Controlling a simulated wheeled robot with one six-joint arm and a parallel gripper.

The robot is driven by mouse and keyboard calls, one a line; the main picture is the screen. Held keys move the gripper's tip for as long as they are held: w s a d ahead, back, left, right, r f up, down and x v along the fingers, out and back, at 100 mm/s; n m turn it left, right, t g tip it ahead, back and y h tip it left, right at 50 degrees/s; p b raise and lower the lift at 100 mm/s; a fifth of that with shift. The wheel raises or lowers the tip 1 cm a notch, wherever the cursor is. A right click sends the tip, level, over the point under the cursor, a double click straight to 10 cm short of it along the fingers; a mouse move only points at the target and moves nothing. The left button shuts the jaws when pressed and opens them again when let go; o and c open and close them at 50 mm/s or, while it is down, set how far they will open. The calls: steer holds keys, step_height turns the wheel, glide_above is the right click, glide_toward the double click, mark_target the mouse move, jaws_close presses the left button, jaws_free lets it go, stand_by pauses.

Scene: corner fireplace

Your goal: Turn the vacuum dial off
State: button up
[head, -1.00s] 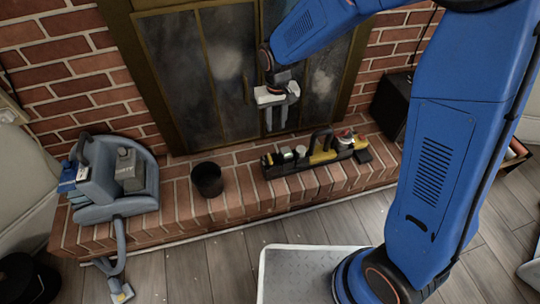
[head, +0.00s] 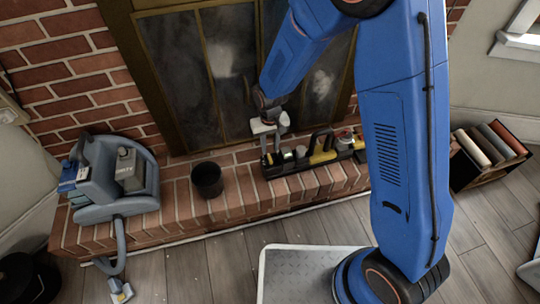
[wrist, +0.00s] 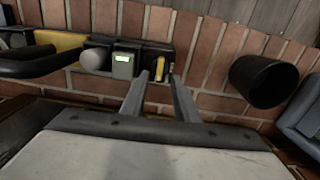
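The vacuum (head: 105,190) is a blue-grey machine at the left end of the brick hearth, with a hose hanging over the front edge. A grey box (head: 130,170) sits on its top. I cannot make out a dial at this size. In the wrist view, only a blue-grey edge of what looks like the vacuum (wrist: 305,125) shows at the far right. My gripper (head: 271,143) is open and empty, well to the right of the vacuum. It also shows in the wrist view (wrist: 162,75), its two fingers apart and pointing toward the tool tray.
A black tool tray (head: 272,170) with a handle lies on the hearth beneath my gripper. A dark bucket (head: 207,181) stands between it and the vacuum. Glass fireplace doors (head: 225,70) rise behind. The hearth between bucket and vacuum is clear.

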mark_target(270, 158)
steer(key=shift+f, duration=3.05)
jaws_close()
